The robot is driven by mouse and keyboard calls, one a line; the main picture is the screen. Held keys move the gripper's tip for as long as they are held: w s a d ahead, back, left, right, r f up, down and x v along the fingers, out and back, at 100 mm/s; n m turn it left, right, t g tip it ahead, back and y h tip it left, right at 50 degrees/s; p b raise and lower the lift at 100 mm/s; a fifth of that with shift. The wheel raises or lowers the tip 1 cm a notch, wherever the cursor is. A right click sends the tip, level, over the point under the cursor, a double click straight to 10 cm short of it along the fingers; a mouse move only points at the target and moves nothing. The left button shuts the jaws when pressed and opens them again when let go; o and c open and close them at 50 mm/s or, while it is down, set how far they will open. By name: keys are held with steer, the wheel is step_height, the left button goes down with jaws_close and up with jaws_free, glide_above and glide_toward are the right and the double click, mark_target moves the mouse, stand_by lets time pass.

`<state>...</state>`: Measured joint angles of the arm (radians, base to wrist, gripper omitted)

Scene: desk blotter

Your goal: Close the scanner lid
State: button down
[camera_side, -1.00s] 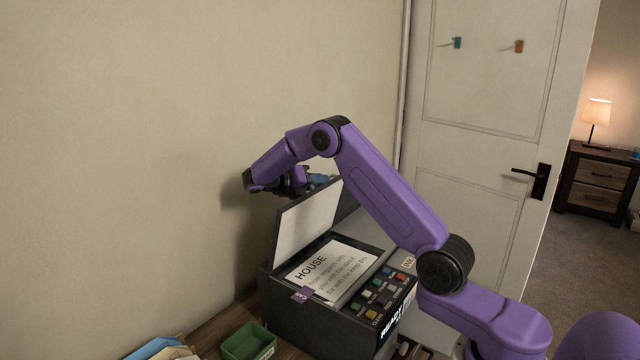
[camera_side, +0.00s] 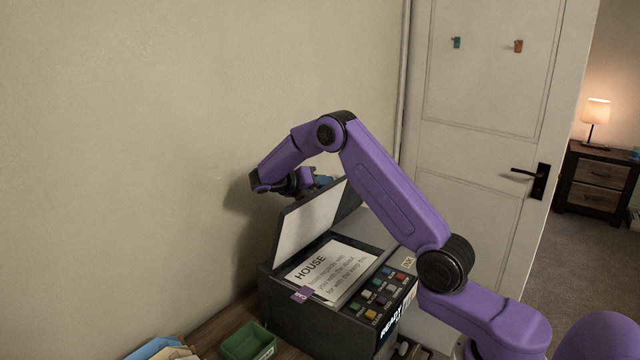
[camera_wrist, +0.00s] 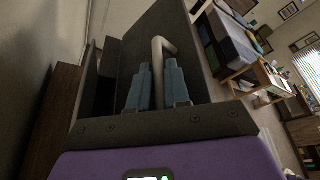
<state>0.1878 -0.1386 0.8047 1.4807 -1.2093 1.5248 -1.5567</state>
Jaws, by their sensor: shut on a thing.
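The scanner (camera_side: 300,316) is a dark box. Its lid (camera_side: 306,226) stands steeply raised along the left side, white underside facing the glass. A printed page headed "HOUSE" (camera_side: 322,275) lies on the glass, a purple tab at its corner. My gripper (camera_side: 323,181) is behind the lid's upper edge, partly hidden by it. In the wrist view, my gripper's blue fingers (camera_wrist: 155,84) are shut on a pale bent handle (camera_wrist: 164,46) on the lid's dark outer face (camera_wrist: 192,62). The handle's lower part is between the fingers.
The wall (camera_side: 130,150) is close behind my wrist, on the left. Coloured buttons (camera_side: 384,292) line the scanner's right side. A door (camera_side: 480,120) stands behind at right.

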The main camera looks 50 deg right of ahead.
steer(key=s+f+m+t, duration=0.1)
steer(key=s+f, duration=0.2)
steer(key=s, duration=0.1)
steer(key=s+f+m+t, duration=0.1)
steer(key=s+f+m, duration=0.1)
steer(key=s, duration=0.3)
steer(key=s+f+m+t, duration=0.1)
steer(key=s+f, duration=0.3)
steer(key=s, duration=0.1)
steer(key=shift+a+f+m+y, duration=0.1)
steer(key=shift+f+m+y, duration=0.05)
steer(key=shift+m+y, duration=0.25)
steer(key=shift+s+f+t, duration=0.15)
steer(key=shift+s+f, duration=0.15)
steer(key=shift+f, duration=0.4)
steer(key=shift+s+f+t, duration=0.15)
steer(key=shift+s+f, duration=0.1)
steer(key=shift+f, duration=0.55)
steer(key=c, duration=1.4)
jaws_free()
steer(key=shift+c, duration=0.2)
steer(key=shift+a+r, duration=0.25)
steer(key=shift+a, duration=0.15)
steer(key=v, duration=1.6)
steer(key=shift+a, duration=0.25)
